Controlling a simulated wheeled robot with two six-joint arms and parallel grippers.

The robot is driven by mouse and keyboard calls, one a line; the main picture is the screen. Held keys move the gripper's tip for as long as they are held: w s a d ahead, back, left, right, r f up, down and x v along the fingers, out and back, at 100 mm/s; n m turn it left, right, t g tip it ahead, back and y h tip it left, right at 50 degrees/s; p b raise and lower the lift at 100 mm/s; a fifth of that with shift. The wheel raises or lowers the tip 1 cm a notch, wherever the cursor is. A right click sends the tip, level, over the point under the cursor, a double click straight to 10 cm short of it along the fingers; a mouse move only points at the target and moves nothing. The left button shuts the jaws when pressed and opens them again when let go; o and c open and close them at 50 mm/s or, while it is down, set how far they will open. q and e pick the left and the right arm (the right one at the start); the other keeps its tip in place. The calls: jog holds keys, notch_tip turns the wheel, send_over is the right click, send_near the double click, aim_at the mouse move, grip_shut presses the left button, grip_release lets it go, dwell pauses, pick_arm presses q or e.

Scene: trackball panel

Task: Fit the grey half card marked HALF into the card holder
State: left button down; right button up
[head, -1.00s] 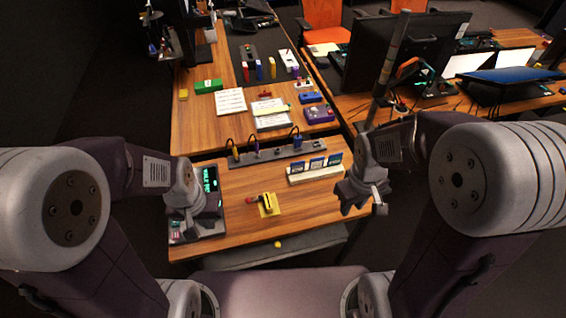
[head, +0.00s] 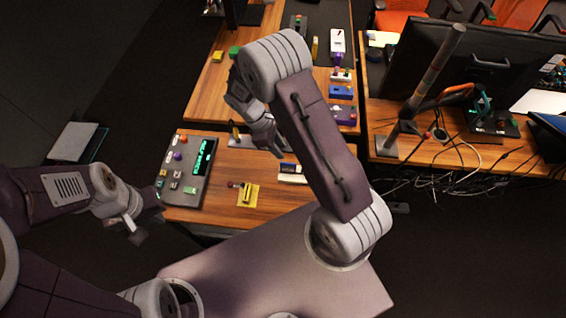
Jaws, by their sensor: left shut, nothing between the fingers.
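A white holder with blue-faced cards (head: 291,177) stands on the near desk; I take it for the card holder. My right arm hides its right part. I cannot make out a grey card marked HALF. My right gripper (head: 276,150) is above the near desk, just behind and left of the white holder in the picture. Its fingers are too small and dark to tell if they are open or hold anything. My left gripper (head: 138,234) is shut and empty, left of the near desk's front corner and well away from the holder.
A grey panel with a green display and knobs (head: 187,170) lies on the desk's left side. A yellow pad with a small red-ended item (head: 247,194) lies near the middle. Monitors and cables (head: 450,155) crowd the right desk. Bare wood shows around the yellow pad.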

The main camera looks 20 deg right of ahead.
aim_at(288, 165)
jog(key=x, duration=0.6)
jog(key=s+p+x, duration=0.1)
jog(key=x, duration=0.2)
jog(key=shift+a+f, duration=0.2)
jog(key=shift+a, duration=0.15)
jog(key=shift+s+r, duration=0.1)
grip_shut()
